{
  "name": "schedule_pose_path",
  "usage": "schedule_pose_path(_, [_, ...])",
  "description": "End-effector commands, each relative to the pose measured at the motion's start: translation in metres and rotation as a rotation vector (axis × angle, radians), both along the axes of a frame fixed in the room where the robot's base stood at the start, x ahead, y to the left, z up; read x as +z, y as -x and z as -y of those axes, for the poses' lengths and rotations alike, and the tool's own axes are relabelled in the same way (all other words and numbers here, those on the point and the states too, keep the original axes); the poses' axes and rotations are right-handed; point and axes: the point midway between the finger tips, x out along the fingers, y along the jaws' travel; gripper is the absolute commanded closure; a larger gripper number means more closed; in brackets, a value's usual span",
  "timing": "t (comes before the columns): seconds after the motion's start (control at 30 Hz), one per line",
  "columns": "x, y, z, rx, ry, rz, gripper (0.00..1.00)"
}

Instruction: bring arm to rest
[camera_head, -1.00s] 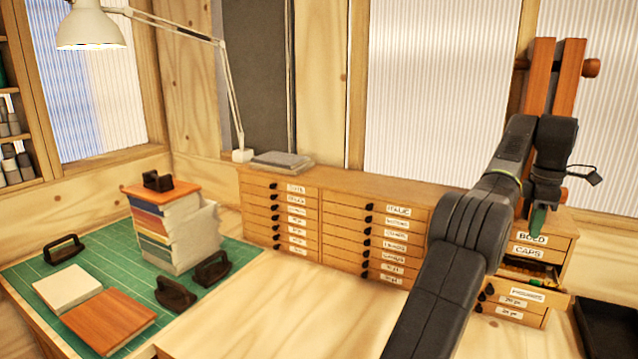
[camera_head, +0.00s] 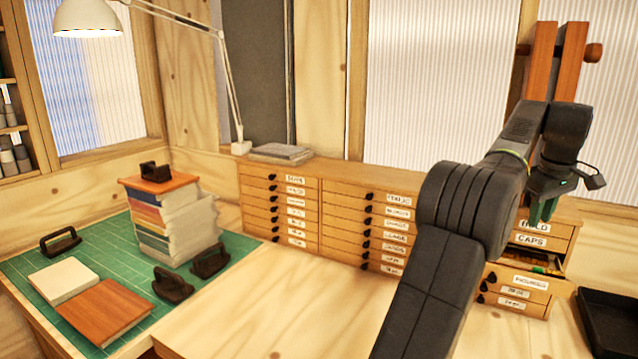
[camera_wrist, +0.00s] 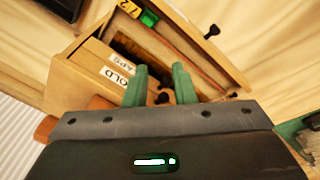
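My gripper (camera_head: 543,210) is at the right in the head view, above the right end of the drawer cabinet (camera_head: 375,171). In the wrist view the two green fingers of my gripper (camera_wrist: 158,82) stand apart with nothing between them. Below and beyond them is the drawer labelled BOLD (camera_wrist: 118,77), next to the CAPS drawer. One drawer (camera_head: 535,261) below the CAPS front is pulled out. In the wrist view, coloured items (camera_wrist: 148,18) lie in the open drawer.
A black tray (camera_head: 607,322) stands at the lower right. On the left, a green cutting mat (camera_head: 107,262) holds a stack of books (camera_head: 177,222), loose books and several black-handled tools. A desk lamp (camera_head: 88,18) hangs at upper left. The front middle bench is clear.

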Motion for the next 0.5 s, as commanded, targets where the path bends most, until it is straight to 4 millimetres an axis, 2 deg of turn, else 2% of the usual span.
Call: schedule_pose_path(0.5, [-0.005,0.015,-0.009,-0.361,-0.037,0.121,0.76])
